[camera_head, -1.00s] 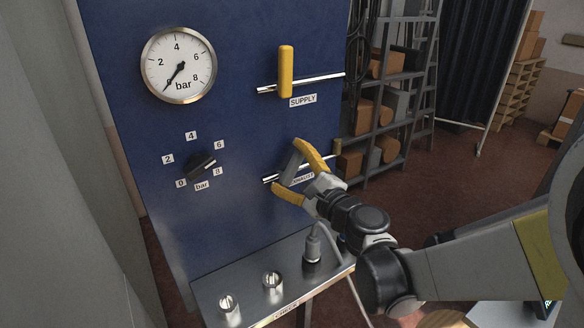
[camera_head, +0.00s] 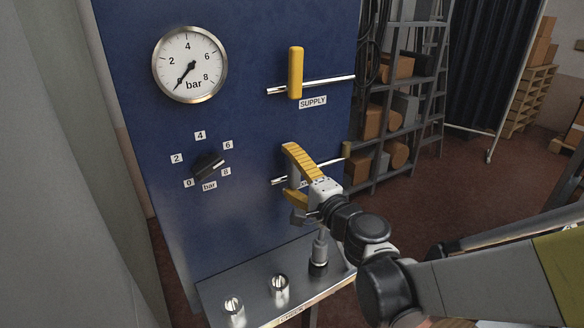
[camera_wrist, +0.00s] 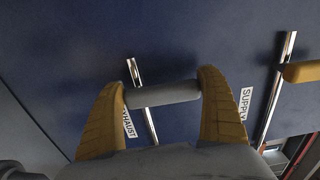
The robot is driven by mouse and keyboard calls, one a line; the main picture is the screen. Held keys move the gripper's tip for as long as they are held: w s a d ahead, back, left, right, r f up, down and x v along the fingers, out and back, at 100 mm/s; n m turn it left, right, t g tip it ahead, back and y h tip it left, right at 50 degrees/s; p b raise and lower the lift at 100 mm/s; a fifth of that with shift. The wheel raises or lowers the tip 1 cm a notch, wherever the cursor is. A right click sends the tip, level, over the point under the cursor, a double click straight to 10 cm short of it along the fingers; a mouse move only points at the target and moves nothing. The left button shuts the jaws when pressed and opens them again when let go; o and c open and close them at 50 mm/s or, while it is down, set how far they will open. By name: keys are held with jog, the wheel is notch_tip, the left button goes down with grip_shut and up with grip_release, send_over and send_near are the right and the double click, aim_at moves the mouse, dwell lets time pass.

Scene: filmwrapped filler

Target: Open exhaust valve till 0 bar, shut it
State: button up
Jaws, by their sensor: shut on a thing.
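The exhaust valve has a grey bar handle (camera_wrist: 165,94), which lies roughly crosswise to its bright pipe (camera_wrist: 151,126) in the wrist view. My gripper (camera_wrist: 162,88) has its two yellow fingers at the ends of this handle and is shut on it. In the head view my gripper (camera_head: 290,172) is at the blue panel, below the supply valve, and mostly hides the handle and the EXHAUST label. The label (camera_wrist: 128,122) shows partly in the wrist view. The round pressure gauge (camera_head: 190,64) has its needle pointing down-left, at about 0 bar.
The yellow supply handle (camera_head: 295,72) stands upright across its pipe above my gripper. A black selector knob (camera_head: 208,166) is at the left. A metal shelf (camera_head: 255,278) with several fittings juts out below. A storage rack (camera_head: 405,110) stands at the right.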

dwell(0.3)
jog(key=o, duration=1.2)
jog(key=shift+s, duration=0.1)
jog(key=v, duration=1.2)
jog(key=s+d+f+n+g+h, duration=0.5)
jog(key=s+f+n+g, duration=0.1)
jog(key=s+f+n, duration=0.25)
jog(key=s+d+f+n+g+h, duration=0.2)
jog(key=s+d+h, duration=0.3)
jog(key=d, duration=0.6)
jog(key=shift+s+b, duration=0.45)
